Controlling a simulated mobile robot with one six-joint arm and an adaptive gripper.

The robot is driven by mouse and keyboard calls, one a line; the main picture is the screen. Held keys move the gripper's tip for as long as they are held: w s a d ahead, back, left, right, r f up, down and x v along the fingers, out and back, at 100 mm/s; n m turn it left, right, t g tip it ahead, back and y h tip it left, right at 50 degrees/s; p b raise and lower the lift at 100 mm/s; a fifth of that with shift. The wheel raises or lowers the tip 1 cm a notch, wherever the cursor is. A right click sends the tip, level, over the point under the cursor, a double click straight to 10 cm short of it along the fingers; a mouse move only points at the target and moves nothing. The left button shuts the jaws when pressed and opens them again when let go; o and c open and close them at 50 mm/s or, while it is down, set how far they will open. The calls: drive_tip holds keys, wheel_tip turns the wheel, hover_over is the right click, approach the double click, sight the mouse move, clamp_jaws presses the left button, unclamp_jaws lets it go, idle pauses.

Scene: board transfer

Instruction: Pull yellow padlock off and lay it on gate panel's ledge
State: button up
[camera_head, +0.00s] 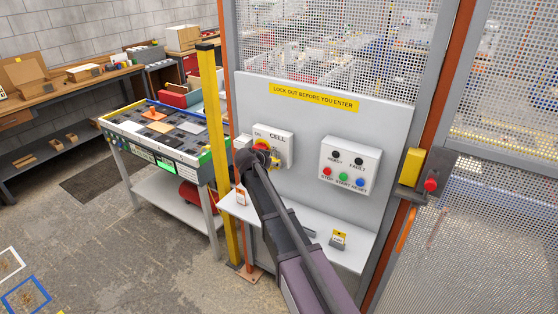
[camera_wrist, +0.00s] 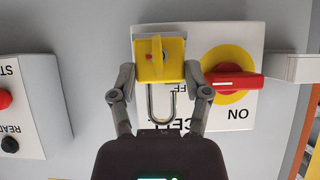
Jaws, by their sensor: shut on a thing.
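The yellow padlock (camera_wrist: 158,73) is between the two fingers of my gripper (camera_wrist: 160,82), which is shut on its body. Its steel shackle (camera_wrist: 151,106) points down in the wrist view, and the loop shows nothing through it. The padlock appears beside the red switch handle (camera_wrist: 236,81), apart from it in the picture. In the head view my gripper (camera_head: 259,158) is at the switch box (camera_head: 287,148), and the padlock cannot be made out clearly. The gate panel (camera_head: 300,190) carries a pale ledge (camera_head: 350,257) below, partly hidden by my arm.
A button box (camera_head: 349,166) is right of the switch. A yellow post (camera_head: 214,130) stands left of the panel.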

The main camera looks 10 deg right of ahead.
drive_tip(key=shift+s+a, duration=0.1)
drive_tip(key=shift+s+a, duration=0.65)
drive_tip(key=shift+s, duration=0.2)
drive_tip(key=shift+s+a, duration=0.65)
drive_tip(key=shift+s, duration=0.2)
drive_tip(key=s+d+f+b, duration=0.2)
drive_tip(key=s+f+b, duration=1.4)
drive_tip(key=s, duration=0.1)
drive_tip(key=shift+s+f+b, duration=0.35)
drive_tip(key=shift+d, duration=0.1)
drive_tip(key=w, duration=0.5)
drive_tip(key=w+a+f+b, duration=0.1)
drive_tip(key=w, duration=0.3)
drive_tip(key=w+a, duration=0.1)
drive_tip(key=w, duration=0.4)
drive_tip(key=shift+w+f, duration=0.2)
drive_tip(key=shift+w, duration=0.1)
